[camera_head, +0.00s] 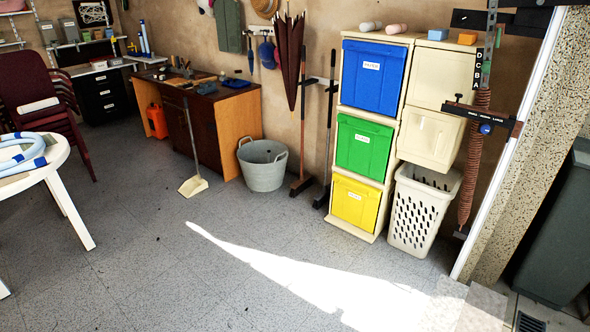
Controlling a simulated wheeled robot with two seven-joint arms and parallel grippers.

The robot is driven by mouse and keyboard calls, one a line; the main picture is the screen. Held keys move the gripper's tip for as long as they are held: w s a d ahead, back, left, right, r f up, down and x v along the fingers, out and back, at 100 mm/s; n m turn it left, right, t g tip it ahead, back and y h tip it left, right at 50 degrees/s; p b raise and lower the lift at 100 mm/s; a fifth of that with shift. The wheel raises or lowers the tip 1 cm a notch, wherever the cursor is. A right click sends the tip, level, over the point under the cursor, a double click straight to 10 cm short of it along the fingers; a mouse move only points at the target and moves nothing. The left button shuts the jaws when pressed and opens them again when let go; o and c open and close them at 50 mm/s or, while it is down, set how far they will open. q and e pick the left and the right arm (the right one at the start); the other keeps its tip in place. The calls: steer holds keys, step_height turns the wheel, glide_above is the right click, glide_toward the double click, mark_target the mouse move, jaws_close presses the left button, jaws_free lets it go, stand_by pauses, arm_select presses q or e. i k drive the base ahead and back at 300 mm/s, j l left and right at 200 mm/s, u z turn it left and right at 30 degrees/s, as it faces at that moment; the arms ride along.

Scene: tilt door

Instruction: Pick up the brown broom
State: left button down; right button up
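The brown broom (302,150) stands upright against the back wall, with its head (301,186) on the floor. Its upper handle passes behind or beside a dark red closed umbrella (290,55), so I cannot tell where its top ends. A second, black broom (328,140) stands just to its right, close beside it. Neither my left nor my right gripper shows in the head view.
A grey tub (263,166) stands left of the brooms, and a long-handled dustpan (194,186) is further left. Stacked blue, green and yellow bins (357,203) stand to the right, beside a white basket (421,213). A white table (63,150) is at far left. The middle floor is clear.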

mark_target(304, 182)
steer(key=i+u, duration=0.2)
steer(key=i, duration=1.15)
steer(key=i+l, duration=0.1)
steer(key=i, duration=3.2)
steer(key=j+u, duration=0.05)
steer(key=j, duration=0.05)
